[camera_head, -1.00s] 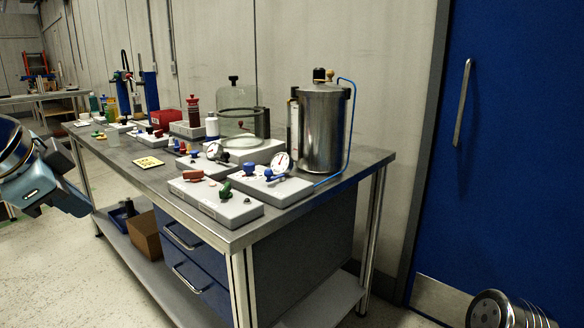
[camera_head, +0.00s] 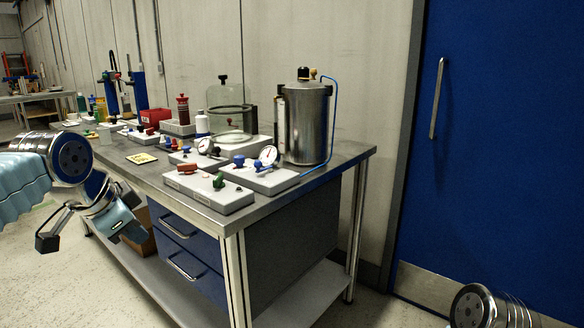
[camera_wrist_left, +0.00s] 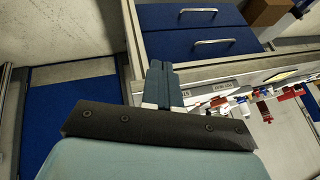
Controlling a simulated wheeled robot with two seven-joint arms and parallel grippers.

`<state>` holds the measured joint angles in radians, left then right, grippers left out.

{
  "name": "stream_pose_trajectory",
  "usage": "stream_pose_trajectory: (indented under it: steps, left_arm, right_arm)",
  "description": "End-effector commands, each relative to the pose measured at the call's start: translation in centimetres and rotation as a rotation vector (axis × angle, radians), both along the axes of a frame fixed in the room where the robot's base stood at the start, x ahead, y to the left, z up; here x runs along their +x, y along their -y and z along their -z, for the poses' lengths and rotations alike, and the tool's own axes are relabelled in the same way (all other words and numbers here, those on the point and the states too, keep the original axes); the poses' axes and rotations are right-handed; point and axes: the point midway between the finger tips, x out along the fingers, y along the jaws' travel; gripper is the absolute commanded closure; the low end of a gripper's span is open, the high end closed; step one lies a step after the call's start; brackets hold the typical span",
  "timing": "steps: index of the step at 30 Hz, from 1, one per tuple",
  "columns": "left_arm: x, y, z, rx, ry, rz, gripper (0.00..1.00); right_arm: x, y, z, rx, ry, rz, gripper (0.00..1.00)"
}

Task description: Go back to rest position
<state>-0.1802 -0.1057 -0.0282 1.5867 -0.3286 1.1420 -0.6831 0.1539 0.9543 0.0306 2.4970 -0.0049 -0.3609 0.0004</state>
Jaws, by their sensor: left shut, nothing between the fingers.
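My left gripper (camera_head: 128,228) hangs at the left of the head view, beside the near left side of the workbench (camera_head: 232,222) and apart from it. In the left wrist view its two fingers (camera_wrist_left: 160,70) are together, with nothing between them. They show in front of the bench frame, below the blue drawers (camera_wrist_left: 205,38). My left arm reaches in from the left edge. At the bottom right of the head view a metal joint of my right arm shows; the right gripper is out of view.
The bench holds a steel drum (camera_head: 306,122), a glass bell jar (camera_head: 228,108) and several valve blocks with knobs and gauges. A blue door (camera_head: 490,150) stands at the right. Pale floor (camera_head: 85,290) is free at the lower left.

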Motion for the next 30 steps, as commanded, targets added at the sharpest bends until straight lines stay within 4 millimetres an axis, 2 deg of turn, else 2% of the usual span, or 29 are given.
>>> stream_pose_trajectory:
  steps: [1, 5, 8, 9, 11, 12, 13, 15, 17, 18, 20, 21, 25, 27, 30]
  left_arm:
    - [1.1, 0.8, 2.1, -0.012, -0.025, -0.002, 1.0]
    - [3.9, 3.3, 8.2, -0.063, -0.077, -0.024, 1.0]
    - [5.7, 5.8, 15.3, -0.126, -0.142, -0.059, 1.0]
    - [6.1, 6.9, 18.7, -0.157, -0.172, -0.079, 1.0]
    - [6.1, 8.5, 23.8, -0.206, -0.223, -0.118, 1.0]
    - [5.7, 9.5, 27.2, -0.239, -0.256, -0.15, 1.0]
    - [5.3, 10.2, 29.7, -0.264, -0.282, -0.176, 1.0]
    - [3.6, 11.8, 35.5, -0.322, -0.345, -0.244, 1.0]
    - [1.5, 13.0, 40.2, -0.371, -0.401, -0.314, 1.0]
    - [-0.3, 13.9, 43.1, -0.4, -0.439, -0.364, 1.0]
    - [-3.3, 14.9, 47.0, -0.44, -0.494, -0.445, 1.0]
    - [-5.4, 15.5, 49.2, -0.462, -0.528, -0.499, 1.0]
    - [-11.7, 16.9, 53.9, -0.512, -0.617, -0.657, 1.0]
    - [-14.2, 17.3, 55.3, -0.525, -0.646, -0.719, 1.0]
    - [-16.4, 17.6, 56.2, -0.535, -0.668, -0.775, 1.0]
  right_arm:
    - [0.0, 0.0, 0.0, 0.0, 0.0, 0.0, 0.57]
    - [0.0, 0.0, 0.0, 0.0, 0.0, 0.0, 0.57]
    - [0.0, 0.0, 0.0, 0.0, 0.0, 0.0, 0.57]
    - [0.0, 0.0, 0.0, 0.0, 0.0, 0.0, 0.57]
    - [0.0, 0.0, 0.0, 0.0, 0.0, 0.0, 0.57]
    - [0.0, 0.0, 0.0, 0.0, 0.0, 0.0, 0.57]
    - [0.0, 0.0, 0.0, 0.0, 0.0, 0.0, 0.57]
    - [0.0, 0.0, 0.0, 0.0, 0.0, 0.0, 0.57]
    - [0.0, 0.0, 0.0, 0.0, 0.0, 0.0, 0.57]
    - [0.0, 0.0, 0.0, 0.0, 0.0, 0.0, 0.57]
    - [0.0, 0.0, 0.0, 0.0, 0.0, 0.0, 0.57]
    - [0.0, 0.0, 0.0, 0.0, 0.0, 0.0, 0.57]
    - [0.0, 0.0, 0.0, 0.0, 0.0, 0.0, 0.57]
    - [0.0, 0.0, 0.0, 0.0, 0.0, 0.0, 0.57]
    - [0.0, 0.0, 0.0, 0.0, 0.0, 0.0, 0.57]
